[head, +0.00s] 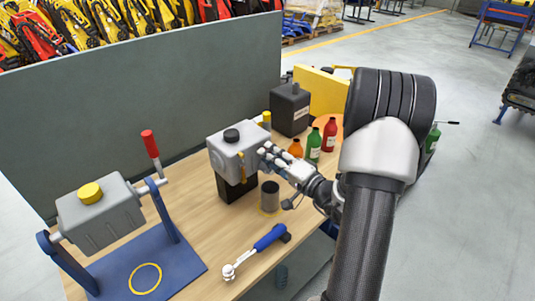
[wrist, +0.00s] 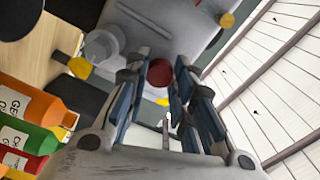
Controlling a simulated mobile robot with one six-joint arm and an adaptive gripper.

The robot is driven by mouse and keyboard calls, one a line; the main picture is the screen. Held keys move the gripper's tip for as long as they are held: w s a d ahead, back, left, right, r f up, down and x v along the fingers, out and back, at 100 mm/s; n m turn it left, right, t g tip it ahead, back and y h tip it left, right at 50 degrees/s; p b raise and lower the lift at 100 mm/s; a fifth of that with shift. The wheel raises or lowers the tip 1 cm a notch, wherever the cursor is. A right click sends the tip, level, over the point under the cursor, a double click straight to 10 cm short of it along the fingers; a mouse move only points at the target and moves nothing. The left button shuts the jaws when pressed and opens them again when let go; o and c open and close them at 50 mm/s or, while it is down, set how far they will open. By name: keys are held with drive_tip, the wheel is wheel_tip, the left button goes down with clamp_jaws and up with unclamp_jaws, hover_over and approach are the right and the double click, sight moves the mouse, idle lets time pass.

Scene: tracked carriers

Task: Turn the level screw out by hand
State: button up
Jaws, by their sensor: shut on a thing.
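A grey gear housing (head: 238,146) with a black cap (head: 231,135) on top stands on a black block (head: 236,188) on the bench. My gripper (head: 268,153) is at the housing's right side. In the wrist view, my gripper (wrist: 161,80) has its fingers around a round red screw head (wrist: 160,72) at the housing's face, and it is shut on it. I take this to be the level screw. Its thread is hidden, so I cannot tell how far out it is.
A second grey housing (head: 101,222) hangs in a blue stand (head: 170,278) at left, with a red-handled crank (head: 150,144). Several bottles (head: 313,146) and a black canister (head: 289,112) stand behind my gripper.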

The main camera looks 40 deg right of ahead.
drive_tip(key=n, duration=0.4)
drive_tip(key=shift+n, duration=0.3)
drive_tip(key=n, duration=0.4)
drive_tip(key=o, duration=1)
drive_tip(key=shift+c, duration=0.2)
